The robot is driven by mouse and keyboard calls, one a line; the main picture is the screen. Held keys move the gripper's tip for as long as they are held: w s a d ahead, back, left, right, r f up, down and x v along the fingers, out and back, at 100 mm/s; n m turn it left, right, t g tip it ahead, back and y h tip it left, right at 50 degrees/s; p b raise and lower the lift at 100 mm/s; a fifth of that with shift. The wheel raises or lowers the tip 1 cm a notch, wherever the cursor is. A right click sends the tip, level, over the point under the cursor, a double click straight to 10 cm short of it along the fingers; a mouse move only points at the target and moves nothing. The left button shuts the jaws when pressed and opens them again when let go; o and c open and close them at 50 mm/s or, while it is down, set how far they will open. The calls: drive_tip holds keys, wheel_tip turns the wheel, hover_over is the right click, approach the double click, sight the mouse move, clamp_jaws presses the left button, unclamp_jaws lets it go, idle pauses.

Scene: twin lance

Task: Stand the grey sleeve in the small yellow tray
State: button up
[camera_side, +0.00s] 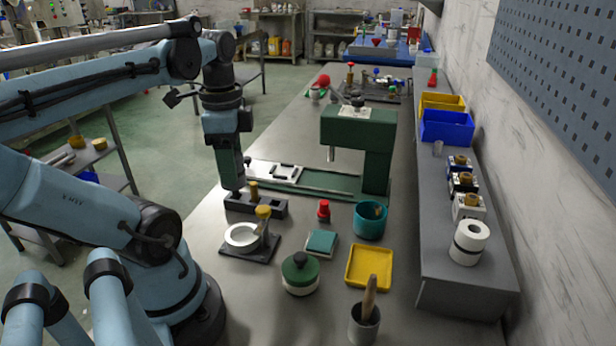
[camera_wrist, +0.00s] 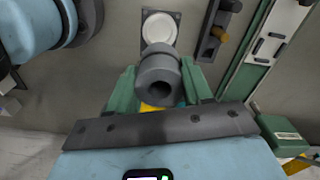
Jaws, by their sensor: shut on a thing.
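The small yellow tray (camera_side: 369,268) lies on the bench in the side view, right of the green-lidded pot, and looks empty. My gripper (camera_side: 235,178) points down at the bench's left part, well left of the tray, by a dark block with yellow knobs. In the wrist view my gripper (camera_wrist: 158,92) is shut on the grey sleeve (camera_wrist: 158,68), a dark grey tube with a collar. Its open bore faces the camera between the green fingers. In the side view the sleeve is hard to make out at the fingertips.
The dark block (camera_side: 256,205) and a white dish on a dark plate (camera_side: 248,252) stand near my gripper. A green pot (camera_side: 300,274), teal pad (camera_side: 321,243), red knob (camera_side: 323,210), teal cup (camera_side: 370,222) and grey cup (camera_side: 364,325) surround the tray. A green press (camera_side: 378,160) stands behind.

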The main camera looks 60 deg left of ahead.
wheel_tip(320, 180, up, 3)
drive_tip(key=shift+w+r, duration=0.15)
drive_tip(key=shift+r, duration=0.05)
drive_tip(key=w+d+f+m, duration=0.1)
drive_tip(key=w+d+m, duration=0.2)
drive_tip(key=w, duration=0.4)
drive_tip(key=m, duration=0.6)
approach(369, 269)
drive_tip(key=shift+f, duration=2.4)
drive_tip(key=shift+f, duration=0.15)
drive_tip(key=o, duration=1.1)
